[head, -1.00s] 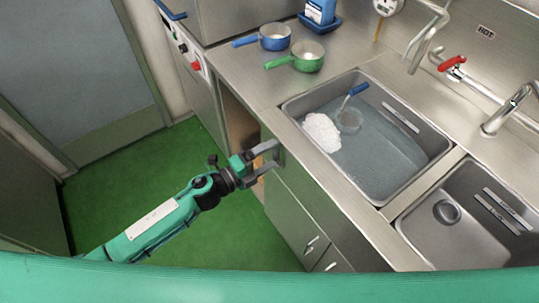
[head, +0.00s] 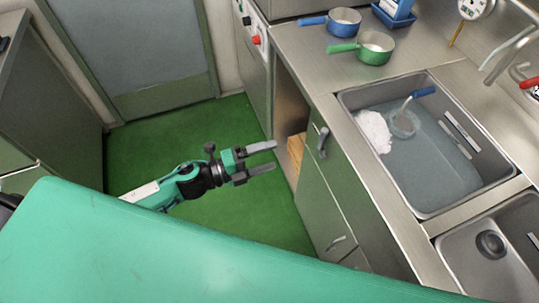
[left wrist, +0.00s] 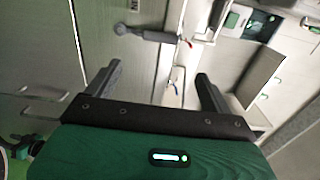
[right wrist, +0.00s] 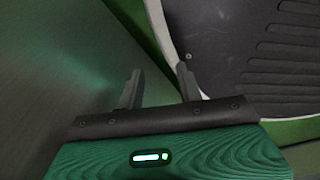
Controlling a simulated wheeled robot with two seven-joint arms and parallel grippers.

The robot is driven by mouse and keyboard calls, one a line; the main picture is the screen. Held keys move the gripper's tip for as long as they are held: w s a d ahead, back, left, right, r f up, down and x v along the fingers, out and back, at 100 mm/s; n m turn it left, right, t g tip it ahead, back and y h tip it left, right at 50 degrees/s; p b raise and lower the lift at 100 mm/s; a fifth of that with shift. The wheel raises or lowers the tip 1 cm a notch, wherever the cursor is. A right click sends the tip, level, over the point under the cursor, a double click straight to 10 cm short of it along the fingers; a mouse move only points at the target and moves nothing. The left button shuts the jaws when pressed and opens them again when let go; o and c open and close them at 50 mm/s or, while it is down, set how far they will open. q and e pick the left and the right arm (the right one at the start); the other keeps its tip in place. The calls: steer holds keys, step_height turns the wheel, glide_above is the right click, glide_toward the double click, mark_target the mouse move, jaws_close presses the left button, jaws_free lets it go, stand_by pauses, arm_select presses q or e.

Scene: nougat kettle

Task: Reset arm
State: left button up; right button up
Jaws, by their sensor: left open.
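My left gripper (head: 274,157) is open and empty in the head view, with its two grey fingers pointing right over the green floor. Its fingertips are to the left of the cabinet front and apart from the door handle (head: 323,142). The left wrist view shows its fingers (left wrist: 157,88) spread wide, with a grey handle (left wrist: 150,34) on a panel beyond them. My right gripper (right wrist: 158,88) shows only in the right wrist view. Its fingers are apart with nothing between them, near a dark ribbed surface (right wrist: 260,55).
The steel counter (head: 300,55) holds a blue pan (head: 344,20) and a green pan (head: 375,47). The sink (head: 440,170) holds water, a white heap (head: 374,130) and a blue-handled tool (head: 424,91). An open cabinet bay (head: 290,105) is below. Green floor (head: 160,140) is clear at left.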

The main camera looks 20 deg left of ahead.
steer(key=shift+w+a, duration=0.15)
